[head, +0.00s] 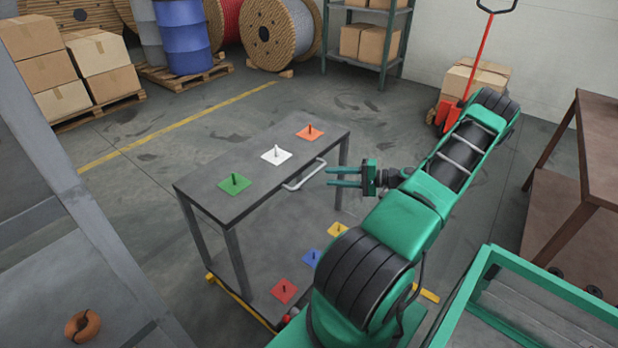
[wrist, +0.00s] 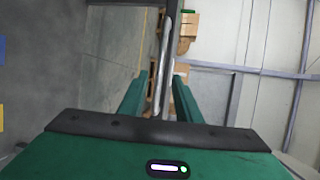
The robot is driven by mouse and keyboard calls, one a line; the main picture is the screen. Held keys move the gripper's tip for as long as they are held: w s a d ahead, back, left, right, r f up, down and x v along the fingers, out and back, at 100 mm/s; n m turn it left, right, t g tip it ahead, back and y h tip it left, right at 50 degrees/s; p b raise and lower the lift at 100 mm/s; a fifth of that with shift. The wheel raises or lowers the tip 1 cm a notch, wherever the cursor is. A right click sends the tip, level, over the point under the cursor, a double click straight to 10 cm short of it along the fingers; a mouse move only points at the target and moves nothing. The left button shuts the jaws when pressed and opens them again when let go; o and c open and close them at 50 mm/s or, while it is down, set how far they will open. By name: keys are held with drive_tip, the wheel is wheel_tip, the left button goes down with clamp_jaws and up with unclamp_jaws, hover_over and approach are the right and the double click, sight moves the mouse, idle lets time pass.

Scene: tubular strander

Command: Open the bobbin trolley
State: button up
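The bobbin trolley (head: 222,205) is a dark grey two-level cart. Green, white and orange plates with pins lie on its top; red, blue and yellow ones show on its lower level. A pale bar handle (head: 305,176) sticks out from the top's right long edge. My gripper (head: 329,177) is open and empty, just right of the handle, with its green fingers pointing at it. In the wrist view the handle (wrist: 162,75) runs upright between the lines of the two fingers (wrist: 158,92). It looks ahead of the fingertips; contact is not visible.
A green-framed bin (head: 560,290) stands at lower right and a brown table (head: 590,150) at right. A grey metal frame (head: 75,190) is at left. Floor around the trolley's far side is clear.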

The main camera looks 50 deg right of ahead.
sight(311, 174)
drive_tip(key=x, duration=0.9)
drive_tip(key=shift+w+a, duration=0.1)
drive_tip(key=shift+a, duration=0.05)
clamp_jaws()
